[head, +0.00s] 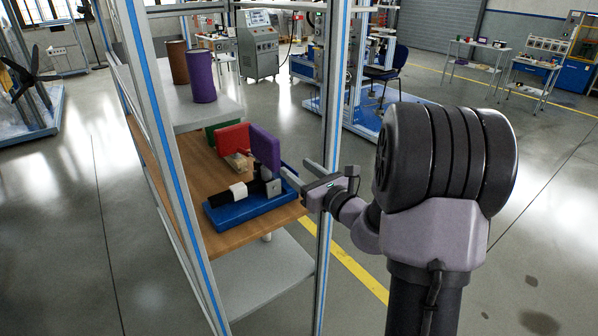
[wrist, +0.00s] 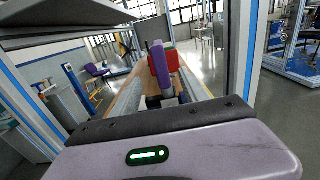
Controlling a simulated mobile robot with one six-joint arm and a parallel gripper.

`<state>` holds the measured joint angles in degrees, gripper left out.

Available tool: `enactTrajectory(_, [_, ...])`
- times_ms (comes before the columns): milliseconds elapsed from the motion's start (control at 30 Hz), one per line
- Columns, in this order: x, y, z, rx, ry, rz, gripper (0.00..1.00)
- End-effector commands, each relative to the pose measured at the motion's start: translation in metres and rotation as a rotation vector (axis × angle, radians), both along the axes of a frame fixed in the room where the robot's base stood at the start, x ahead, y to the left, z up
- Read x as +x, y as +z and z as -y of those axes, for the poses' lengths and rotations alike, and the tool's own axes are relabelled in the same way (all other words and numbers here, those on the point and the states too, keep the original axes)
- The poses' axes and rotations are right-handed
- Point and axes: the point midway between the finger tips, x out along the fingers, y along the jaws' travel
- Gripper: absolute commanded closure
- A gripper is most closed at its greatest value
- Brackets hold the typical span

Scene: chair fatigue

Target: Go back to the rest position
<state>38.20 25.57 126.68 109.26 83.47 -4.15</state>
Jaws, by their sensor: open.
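My gripper (head: 300,178) is at the right edge of the wooden shelf, between the frame posts, beside a blue-based fixture. Its jaws are open, though the fingers are partly hidden in the head view. A red block (head: 231,138) and a green block (head: 209,134) stand farther back.
An aluminium frame with blue strips surrounds the shelf; its right post (head: 331,120) is close to my gripper. A grey upper shelf (head: 215,108) holds a purple cylinder (head: 202,76) and a brown cylinder (head: 178,62). Open floor (head: 540,210) lies to the right.

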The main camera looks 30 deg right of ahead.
Motion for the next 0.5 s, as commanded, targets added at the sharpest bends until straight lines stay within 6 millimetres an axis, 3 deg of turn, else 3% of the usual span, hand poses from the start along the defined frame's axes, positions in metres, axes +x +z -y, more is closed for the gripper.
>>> enactTrajectory(267, [0.000, 0.000, -0.001, -0.001, 0.002, 0.000, 0.47])
enactTrajectory(333, [0.000, 0.005, -0.015, -0.025, 0.041, -0.004, 0.47])
enactTrajectory(367, [-0.001, 0.010, -0.028, -0.049, 0.078, -0.007, 0.47])
enactTrajectory(433, [-0.008, 0.025, -0.079, -0.146, 0.220, -0.018, 0.47])
enactTrajectory(500, [-0.030, 0.038, -0.147, -0.302, 0.418, -0.037, 0.47])
